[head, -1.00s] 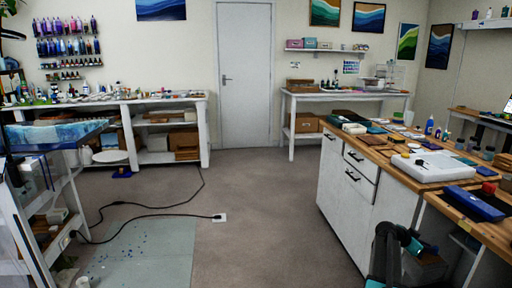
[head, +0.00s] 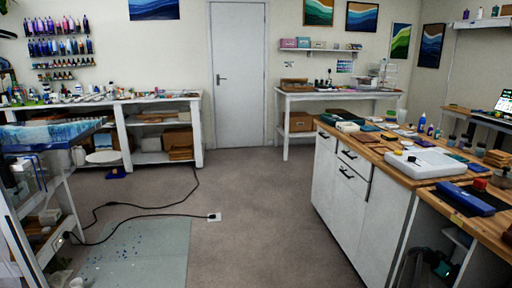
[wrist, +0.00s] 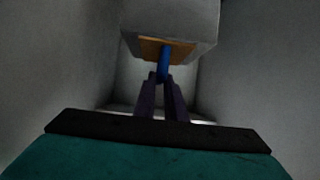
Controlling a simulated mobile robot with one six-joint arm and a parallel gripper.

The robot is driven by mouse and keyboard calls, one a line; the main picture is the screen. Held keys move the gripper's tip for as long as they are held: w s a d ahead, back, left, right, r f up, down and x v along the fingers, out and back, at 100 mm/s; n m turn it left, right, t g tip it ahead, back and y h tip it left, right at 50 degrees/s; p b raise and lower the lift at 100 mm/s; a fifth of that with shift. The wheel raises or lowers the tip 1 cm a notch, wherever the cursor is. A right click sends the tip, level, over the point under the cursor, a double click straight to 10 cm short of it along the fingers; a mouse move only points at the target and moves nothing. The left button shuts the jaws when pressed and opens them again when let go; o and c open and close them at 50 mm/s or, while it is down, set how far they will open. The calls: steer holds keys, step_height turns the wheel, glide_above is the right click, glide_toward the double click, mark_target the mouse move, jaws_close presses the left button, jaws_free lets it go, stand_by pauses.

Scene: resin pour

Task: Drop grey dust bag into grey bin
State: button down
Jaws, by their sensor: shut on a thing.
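In the wrist view, a pale grey block-like dust bag (wrist: 175,16) with a tan plate (wrist: 150,48) hangs beyond my fingertips. A blue tab (wrist: 163,66) sticks out from the plate. My gripper (wrist: 163,82) is shut on this blue tab, its two dark fingers close together. Plain grey walls (wrist: 48,60) rise on both sides of the bag; I cannot tell whether they belong to the grey bin or to the bench bay. In the head view my gripper and the bag are hidden, and I cannot make out the bin.
The wooden-topped workbench (head: 395,172) with white drawers stands at the right, with an open bay at its near end. A blue case (head: 466,199) and a white slab (head: 425,163) lie on top. A black cord (head: 140,208) crosses the floor at left; the middle floor is clear.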

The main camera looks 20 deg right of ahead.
steer(key=shift+f, duration=0.1)
steer(key=shift+f+b, duration=0.4)
steer(key=shift+f, duration=2.45)
steer(key=c, duration=1.7)
jaws_free()
steer(key=shift+c, duration=0.2)
steer(key=shift+a, duration=0.15)
steer(key=v, duration=1.3)
steer(key=shift+a+r, duration=0.15)
steer(key=shift+a, duration=0.05)
